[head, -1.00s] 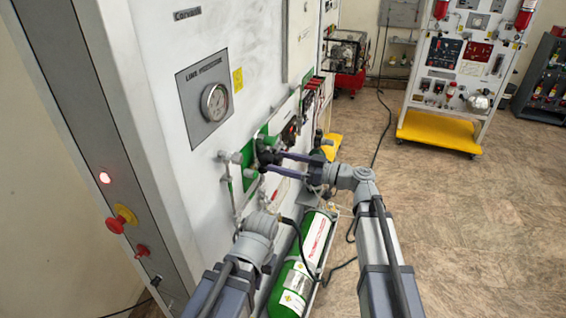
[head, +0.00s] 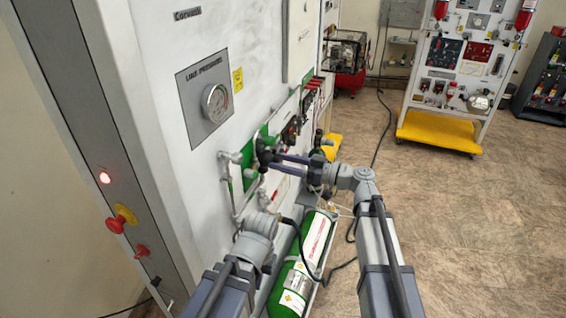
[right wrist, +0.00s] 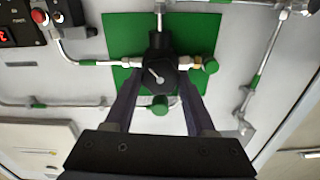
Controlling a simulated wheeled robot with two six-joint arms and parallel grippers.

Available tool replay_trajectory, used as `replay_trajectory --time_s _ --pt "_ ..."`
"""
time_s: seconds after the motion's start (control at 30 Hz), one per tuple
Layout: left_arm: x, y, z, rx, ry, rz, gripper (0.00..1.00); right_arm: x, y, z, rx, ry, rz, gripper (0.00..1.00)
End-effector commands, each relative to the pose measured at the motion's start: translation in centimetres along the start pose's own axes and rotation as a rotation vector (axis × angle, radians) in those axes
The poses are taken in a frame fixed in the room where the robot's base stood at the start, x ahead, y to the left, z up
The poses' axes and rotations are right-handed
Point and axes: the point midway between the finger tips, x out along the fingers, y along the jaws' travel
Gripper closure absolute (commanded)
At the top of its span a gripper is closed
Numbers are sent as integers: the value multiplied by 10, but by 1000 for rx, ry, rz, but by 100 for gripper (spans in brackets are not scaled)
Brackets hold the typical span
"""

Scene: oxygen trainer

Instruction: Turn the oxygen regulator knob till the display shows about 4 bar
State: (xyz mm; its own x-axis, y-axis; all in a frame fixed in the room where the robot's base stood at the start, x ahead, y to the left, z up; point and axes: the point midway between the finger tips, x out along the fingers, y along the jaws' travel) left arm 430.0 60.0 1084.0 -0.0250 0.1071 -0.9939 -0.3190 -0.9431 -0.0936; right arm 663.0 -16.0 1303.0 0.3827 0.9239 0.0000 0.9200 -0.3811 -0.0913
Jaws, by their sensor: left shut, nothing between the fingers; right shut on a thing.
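The black regulator knob (right wrist: 160,74) with a pale pointer mark sits in front of a green plate (right wrist: 121,60) on the panel. My right gripper (right wrist: 158,88) has its two dark fingers on either side of the knob, shut on it. In the head view this gripper (head: 266,158) reaches the knob from the right and partly covers it. A digital display (right wrist: 6,36) with red digits is cut off at the left edge of the right wrist view, so its value cannot be read. My left gripper (head: 272,198) is low in front of the panel, shut and empty.
A round line pressure gauge (head: 215,102) is on the white panel. Pipes with green fittings (right wrist: 159,104) surround the knob. A green oxygen cylinder (head: 303,265) stands below my arms. A red emergency button (head: 118,222) is at the left.

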Motion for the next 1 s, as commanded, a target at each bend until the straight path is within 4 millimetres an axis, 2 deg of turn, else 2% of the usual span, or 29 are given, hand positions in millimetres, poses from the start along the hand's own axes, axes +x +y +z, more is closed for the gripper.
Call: replay_trajectory --time_s 0.4,0.8,0.83,1.0 --pt "0 0 0 0 0 0 100 0 1 0 338 0 1 100" --pt "0 0 0 0 0 0 100 0 1 0 388 0 1 100" --pt "0 0 0 0 0 0 100 0 1 0 388 0 1 43" --pt "0 0 0 0 0 0 100 0 1 0 387 0 1 24"
